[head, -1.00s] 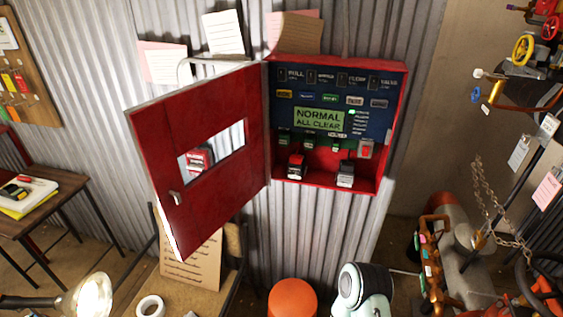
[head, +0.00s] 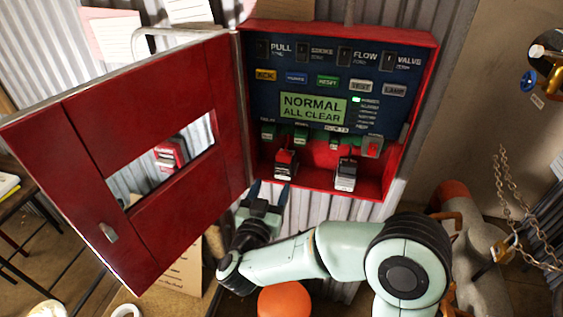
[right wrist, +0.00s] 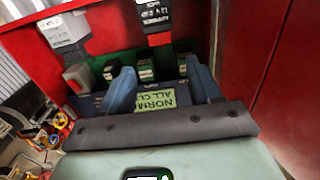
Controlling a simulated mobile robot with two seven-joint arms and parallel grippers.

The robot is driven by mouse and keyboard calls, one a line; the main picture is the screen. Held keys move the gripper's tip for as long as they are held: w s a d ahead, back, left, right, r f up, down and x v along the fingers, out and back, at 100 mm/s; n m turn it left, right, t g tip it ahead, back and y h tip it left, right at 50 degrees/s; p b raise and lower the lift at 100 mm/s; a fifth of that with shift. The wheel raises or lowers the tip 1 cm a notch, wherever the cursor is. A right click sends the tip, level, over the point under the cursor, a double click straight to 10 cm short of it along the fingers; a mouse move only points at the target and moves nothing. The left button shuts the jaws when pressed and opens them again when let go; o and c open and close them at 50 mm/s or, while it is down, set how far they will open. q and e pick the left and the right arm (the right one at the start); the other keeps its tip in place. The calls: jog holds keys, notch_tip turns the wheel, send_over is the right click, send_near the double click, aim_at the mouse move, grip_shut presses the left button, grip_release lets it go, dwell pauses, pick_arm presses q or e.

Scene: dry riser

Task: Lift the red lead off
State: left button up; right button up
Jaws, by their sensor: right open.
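The open red panel box (head: 412,120) holds two small batteries on its floor. The left, dark battery (head: 284,171) has a red piece (head: 286,156) on top, which looks like the red lead. It also shows in the right wrist view as a red cap (right wrist: 160,39) at the end of the black battery (right wrist: 155,14). The right battery (head: 345,177) has a grey piece on top. My right gripper (head: 269,193) is open and empty, below and slightly left of the dark battery, apart from it. Its blue fingers (right wrist: 163,90) show in the right wrist view. My left gripper is not visible.
The red door (head: 80,150) stands swung open to the left, close beside my right gripper. Green terminal blocks (head: 300,136) line the panel below the NORMAL display (head: 312,108). An orange stool (head: 285,300) is below. A chain (head: 512,200) hangs at right.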

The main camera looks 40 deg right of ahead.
aim_at(283, 159)
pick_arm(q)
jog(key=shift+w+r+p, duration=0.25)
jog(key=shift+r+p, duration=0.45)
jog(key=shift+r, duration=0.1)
pick_arm(e)
jog(key=x, duration=1.1)
